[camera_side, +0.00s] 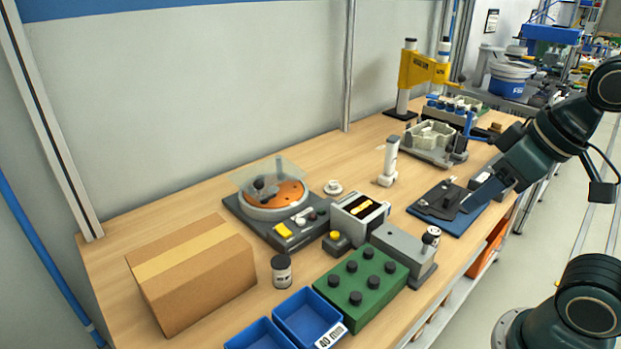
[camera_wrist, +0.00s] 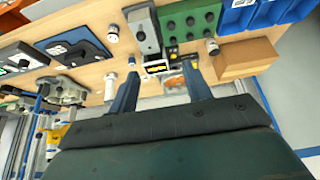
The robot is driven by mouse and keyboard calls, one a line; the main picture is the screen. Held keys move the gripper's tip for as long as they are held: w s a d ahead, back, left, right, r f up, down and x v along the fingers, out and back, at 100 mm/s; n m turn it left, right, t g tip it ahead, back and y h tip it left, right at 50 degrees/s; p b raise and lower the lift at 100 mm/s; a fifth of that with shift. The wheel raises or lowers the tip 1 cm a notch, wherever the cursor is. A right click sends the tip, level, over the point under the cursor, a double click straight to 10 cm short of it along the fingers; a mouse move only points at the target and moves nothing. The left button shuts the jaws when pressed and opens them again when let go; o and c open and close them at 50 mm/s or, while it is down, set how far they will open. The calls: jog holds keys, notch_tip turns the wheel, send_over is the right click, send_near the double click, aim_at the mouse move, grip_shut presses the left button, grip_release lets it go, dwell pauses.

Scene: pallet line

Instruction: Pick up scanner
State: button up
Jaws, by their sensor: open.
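My gripper (camera_side: 474,196) is at the right side of the bench, above or beside a dark flat device on a blue mat. In the wrist view my gripper (camera_wrist: 160,69) has its two fingers wide apart with nothing held between them. It is apart from the white device.
The blue mat (camera_side: 463,228) lies at the bench's front edge. Grey block (camera_side: 403,252), green block (camera_side: 345,292), turntable (camera_side: 240,208), cardboard box (camera_side: 200,280) and blue bins (camera_side: 305,318) stand left. A yellow stand (camera_side: 425,70) rises behind. Bare wood surrounds the white device.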

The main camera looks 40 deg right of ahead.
jog(key=w+d+r+m+h, duration=0.2)
jog(key=w+d+r+m, duration=0.3)
jog(key=w, duration=0.4)
jog(key=m+g+h, duration=0.1)
jog(key=m+g, duration=0.4)
jog(key=m, duration=0.6)
send_over(393, 138)
jog(key=a, duration=0.3)
notch_tip(393, 138, down, 7)
jog(key=shift+s+a+f, duration=0.1)
jog(key=shift+s+f, duration=0.05)
jog(key=shift+f, duration=0.05)
jog(key=shift+x, duration=4.3)
